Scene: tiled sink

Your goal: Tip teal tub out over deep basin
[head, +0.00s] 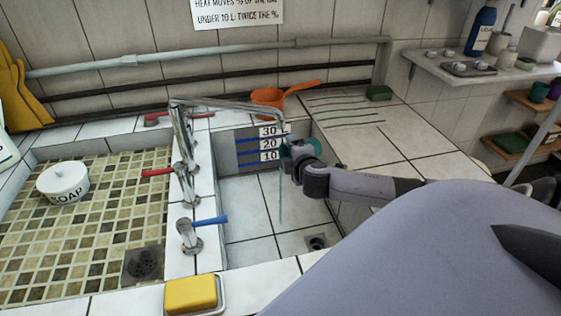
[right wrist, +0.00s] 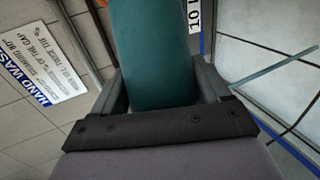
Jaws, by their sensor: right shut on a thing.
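The teal tub (head: 319,147) shows only in part behind my right gripper (head: 298,153) in the head view. In the right wrist view the tub's teal wall (right wrist: 162,50) stands between the two fingers of my right gripper (right wrist: 163,88), which is shut on it. The gripper holds the tub above the deep basin (head: 248,207), near its back wall. The tub's opening and contents are hidden, and I cannot tell its tilt. My left gripper is not in view.
A tap spout (head: 235,104) reaches over the basin, and a thin stream (head: 281,205) falls close to the gripper. A blue lever (head: 210,222) and a red lever (head: 157,172) stand at left. An orange dipper (head: 268,97) lies behind.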

